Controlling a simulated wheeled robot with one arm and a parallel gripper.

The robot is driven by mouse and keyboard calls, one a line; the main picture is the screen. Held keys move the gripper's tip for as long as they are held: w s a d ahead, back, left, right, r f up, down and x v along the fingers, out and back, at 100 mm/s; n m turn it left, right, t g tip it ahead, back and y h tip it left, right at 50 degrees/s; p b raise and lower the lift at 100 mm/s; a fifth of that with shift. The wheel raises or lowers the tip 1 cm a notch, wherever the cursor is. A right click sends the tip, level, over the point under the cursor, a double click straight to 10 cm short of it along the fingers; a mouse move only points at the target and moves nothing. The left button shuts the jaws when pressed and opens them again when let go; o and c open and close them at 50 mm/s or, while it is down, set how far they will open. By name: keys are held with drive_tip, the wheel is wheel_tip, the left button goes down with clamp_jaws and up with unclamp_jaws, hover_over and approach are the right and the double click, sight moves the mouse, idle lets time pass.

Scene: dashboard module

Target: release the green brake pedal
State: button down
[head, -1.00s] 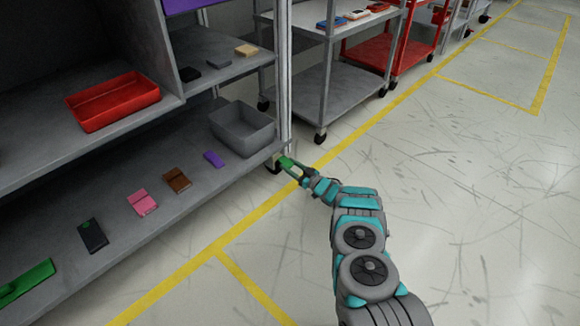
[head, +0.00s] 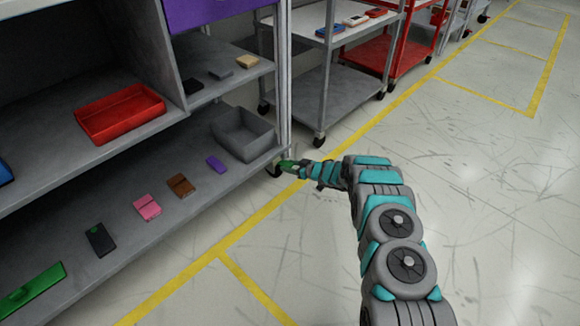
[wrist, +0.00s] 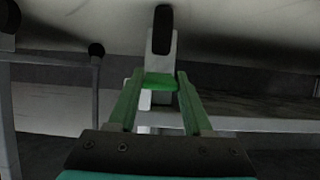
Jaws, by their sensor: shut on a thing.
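The green brake pedal (wrist: 160,82) sits between my fingertips in the wrist view, below a caster with a dark wheel (wrist: 163,30) and a pale fork. My gripper (wrist: 160,76) has green fingers, one on each side of the pedal, and is shut on it. In the head view my gripper (head: 289,165) is at the caster under the front right corner of the grey shelf unit (head: 150,226). There the pedal is hard to tell from the green fingers. Whether the pedal is pressed or raised cannot be told.
The lower shelf holds a grey bin (head: 243,134), a purple block (head: 217,164), a brown block (head: 181,185) and other parts. A red tray (head: 121,113) is above. A grey cart (head: 325,90) stands behind. Open floor (head: 480,210) lies to the right.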

drive_tip(key=shift+r+h, duration=0.2)
drive_tip(key=shift+h, duration=0.1)
idle(0.4)
drive_tip(key=shift+c, duration=1.6)
unclamp_jaws()
drive_tip(key=shift+a, duration=0.1)
drive_tip(key=v, duration=0.7)
drive_tip(key=shift+d+r+p, duration=0.25)
drive_tip(key=shift+d+p, duration=0.05)
